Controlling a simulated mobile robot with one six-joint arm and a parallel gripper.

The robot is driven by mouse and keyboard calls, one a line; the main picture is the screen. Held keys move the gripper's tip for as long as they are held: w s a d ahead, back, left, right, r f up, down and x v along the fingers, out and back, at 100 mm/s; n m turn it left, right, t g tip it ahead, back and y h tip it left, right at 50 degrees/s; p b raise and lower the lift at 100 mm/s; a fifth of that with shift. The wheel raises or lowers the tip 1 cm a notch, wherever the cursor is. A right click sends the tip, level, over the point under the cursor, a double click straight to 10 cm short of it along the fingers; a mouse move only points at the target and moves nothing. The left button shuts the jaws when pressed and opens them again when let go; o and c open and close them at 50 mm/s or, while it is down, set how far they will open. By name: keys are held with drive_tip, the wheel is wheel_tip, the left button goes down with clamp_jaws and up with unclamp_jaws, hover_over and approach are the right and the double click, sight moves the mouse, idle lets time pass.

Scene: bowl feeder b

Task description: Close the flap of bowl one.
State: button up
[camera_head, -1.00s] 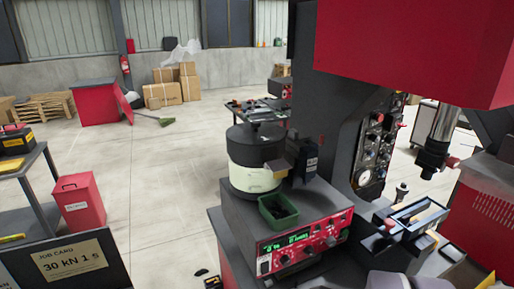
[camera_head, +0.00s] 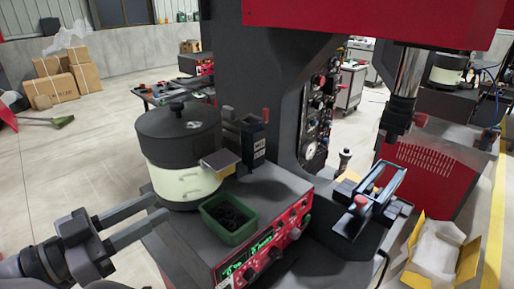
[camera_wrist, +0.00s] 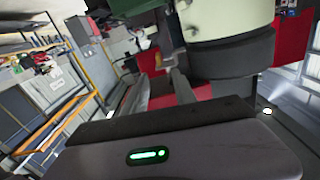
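The near bowl feeder has a black lid with a knob and a cream bowl (camera_head: 180,181); I cannot read a number on it. A small grey-and-tan flap-like plate (camera_head: 220,160) sticks out at the bowl's right front, above the green bin; its hinge is not clear. My gripper (camera_head: 161,207) is at the left, its two fingers apart and empty, pointing at the bowl's lower left side. The tips are close to the bowl; whether they touch cannot be told. In the wrist view the bowl (camera_wrist: 215,22) appears upside down beyond my fingers.
A green bin (camera_head: 229,217) with dark parts stands on the feeder's red control box (camera_head: 262,250). A dark labelled block (camera_head: 253,140) stands behind the flap, beside the tall press column (camera_head: 285,90). Another cream bowl (camera_head: 446,76) stands far right. Open floor lies left.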

sight(218, 175)
drive_tip(key=b+x, duration=0.6)
drive_tip(key=x, duration=1.1)
drive_tip(key=shift+s+d+r, duration=0.1)
drive_tip(key=shift+d, duration=0.1)
drive_tip(key=shift+c, duration=0.4)
clamp_jaws()
